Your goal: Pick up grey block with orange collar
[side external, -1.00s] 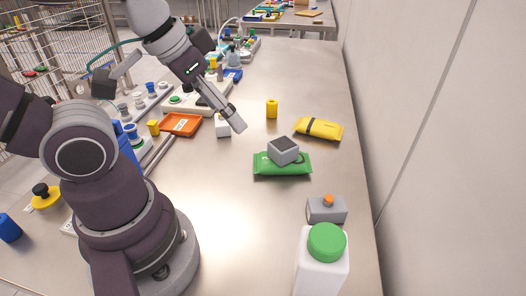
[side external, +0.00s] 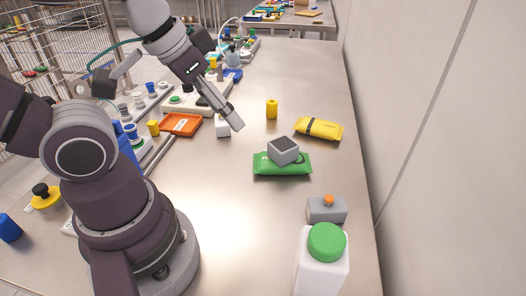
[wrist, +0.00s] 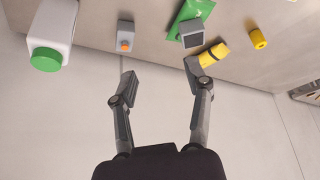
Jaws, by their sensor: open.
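The grey block with an orange collar (side external: 326,210) sits on the steel table at the near right, just behind a white bottle with a green cap (side external: 325,245). In the wrist view the grey block (wrist: 125,36) is at the top, left of centre, with the orange collar facing the camera. My gripper (side external: 236,122) is above the table's middle, well to the left of and beyond the block in the side view. In the wrist view my gripper (wrist: 160,69) has its two fingers spread wide with nothing between them.
A grey box with a dark top (side external: 284,150) rests on a green packet (side external: 283,170). A yellow packet (side external: 318,129), a yellow cylinder (side external: 272,109) and an orange tray (side external: 181,124) lie further back. The wall borders the table's right edge. The near middle of the table is clear.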

